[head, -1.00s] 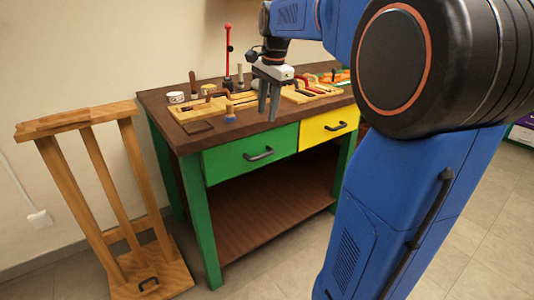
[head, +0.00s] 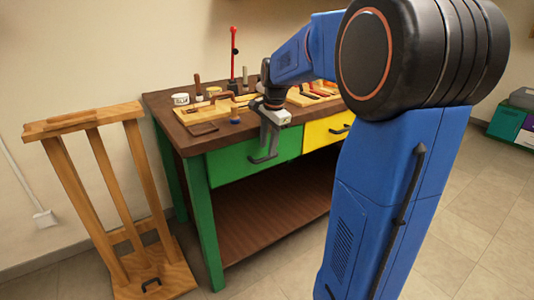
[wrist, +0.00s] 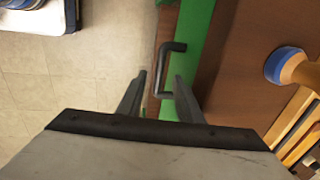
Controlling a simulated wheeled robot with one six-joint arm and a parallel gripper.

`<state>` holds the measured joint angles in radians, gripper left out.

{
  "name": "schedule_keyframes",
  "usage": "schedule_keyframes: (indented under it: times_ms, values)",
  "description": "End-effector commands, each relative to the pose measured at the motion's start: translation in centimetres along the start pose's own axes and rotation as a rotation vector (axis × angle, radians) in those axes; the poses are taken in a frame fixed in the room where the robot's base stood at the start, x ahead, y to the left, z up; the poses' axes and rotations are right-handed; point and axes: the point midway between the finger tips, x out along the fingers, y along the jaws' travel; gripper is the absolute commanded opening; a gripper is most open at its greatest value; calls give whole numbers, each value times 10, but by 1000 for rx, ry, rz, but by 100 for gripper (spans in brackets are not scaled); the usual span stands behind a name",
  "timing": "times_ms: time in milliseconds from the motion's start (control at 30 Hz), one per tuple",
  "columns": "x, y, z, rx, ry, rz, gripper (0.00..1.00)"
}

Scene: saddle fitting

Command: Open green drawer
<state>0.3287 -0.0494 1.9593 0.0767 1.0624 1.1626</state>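The green drawer (head: 228,164) is closed in the workbench front, left of the yellow drawer. Its dark bar handle (wrist: 163,68) shows in the wrist view just ahead of and between my fingers. My gripper (head: 264,148) is in front of the drawer, pointing down at the handle, and hides part of it in the head view. In the wrist view my gripper (wrist: 160,92) has its two fingers apart, with nothing held. I cannot tell whether a finger touches the handle.
The brown benchtop (head: 168,112) carries several tools and wooden trays. The yellow drawer (head: 318,133) is to the right. A wooden stand (head: 101,190) is at the left. The floor in front is clear.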

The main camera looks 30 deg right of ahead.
Motion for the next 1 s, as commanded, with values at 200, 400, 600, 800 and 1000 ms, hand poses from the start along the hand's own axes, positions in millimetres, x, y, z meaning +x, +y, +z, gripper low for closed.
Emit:
schedule_keyframes:
  times_ms: [200, 400, 600, 800, 1000]
  values:
    - [28, 0, 0, 0, -1, 2, 33]
    - [38, 0, 0, 0, 0, 1, 33]
    - [39, 0, 0, 0, 0, 0, 33]
    - [39, 0, 0, 0, 0, 0, 2]
    - [39, 0, 0, 0, 0, 0, 0]
